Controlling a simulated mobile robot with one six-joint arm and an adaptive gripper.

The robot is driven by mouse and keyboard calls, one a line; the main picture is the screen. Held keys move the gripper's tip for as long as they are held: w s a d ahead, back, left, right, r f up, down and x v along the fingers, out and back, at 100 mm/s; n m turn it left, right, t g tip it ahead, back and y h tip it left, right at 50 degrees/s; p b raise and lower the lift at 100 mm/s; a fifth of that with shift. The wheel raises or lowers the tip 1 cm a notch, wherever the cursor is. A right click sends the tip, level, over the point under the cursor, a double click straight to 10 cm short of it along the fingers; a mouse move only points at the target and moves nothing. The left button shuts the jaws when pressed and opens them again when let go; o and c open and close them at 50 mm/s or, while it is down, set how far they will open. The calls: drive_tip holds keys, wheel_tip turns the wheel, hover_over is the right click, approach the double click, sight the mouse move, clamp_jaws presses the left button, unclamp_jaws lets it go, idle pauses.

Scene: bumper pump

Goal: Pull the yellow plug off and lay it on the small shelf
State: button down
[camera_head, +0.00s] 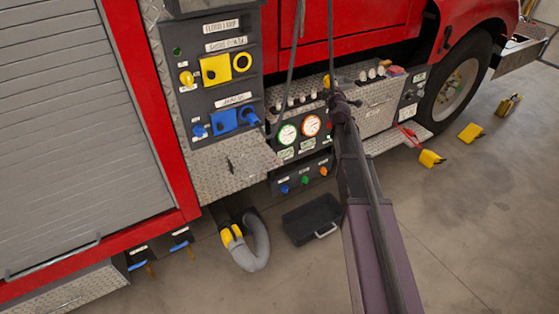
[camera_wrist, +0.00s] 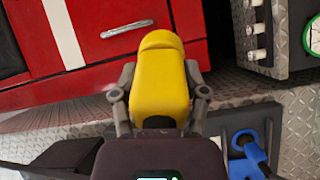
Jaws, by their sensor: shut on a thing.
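My gripper (camera_wrist: 160,96) is shut on a yellow plug (camera_wrist: 160,75), a rounded block between the two fingers in the wrist view. In the head view my arm hides most of the gripper, and a bit of yellow (camera_head: 326,81) shows at its tip. On the dark socket panel a yellow socket plate (camera_head: 215,69) sits beside a yellow ring (camera_head: 242,62) with no plug standing out of it. I cannot tell for sure which surface is the small shelf; a tread-plate ledge (camera_wrist: 240,84) runs behind the gripper in the wrist view.
A blue plug (camera_head: 249,117) sits in the panel and also shows in the wrist view (camera_wrist: 248,150). Gauges (camera_head: 288,134) and knobs are near my arm. A black tray (camera_head: 312,218), grey hose (camera_head: 245,262) and yellow blocks (camera_head: 432,158) are on the floor. The floor at right is mostly clear.

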drive_tip(key=s+a+f+m+g+y+b, duration=0.1)
drive_tip(key=s+a+f+m+y+b, duration=0.1)
drive_tip(key=a+f+b, duration=0.4)
drive_tip(key=s+a+f+m+y+b, duration=0.3)
drive_tip(key=a+f+b, duration=0.3)
drive_tip(key=f+b, duration=0.6)
drive_tip(key=s+a+f+m+g+y+b, duration=0.1)
drive_tip(key=s+a+f+m+y+b, duration=0.1)
drive_tip(key=a+f+b, duration=0.5)
drive_tip(key=shift+s+f+m+g+y+b, duration=0.25)
drive_tip(key=shift+f+m+y+b, duration=0.65)
drive_tip(key=shift+f+m, duration=0.6)
drive_tip(key=shift+w, duration=0.15)
drive_tip(key=b, duration=0.3)
hover_over(267, 156)
drive_tip(key=shift+f, duration=1.6)
drive_tip(key=shift+f+b, duration=1.7)
drive_tip(key=shift+b, duration=0.1)
unclamp_jaws()
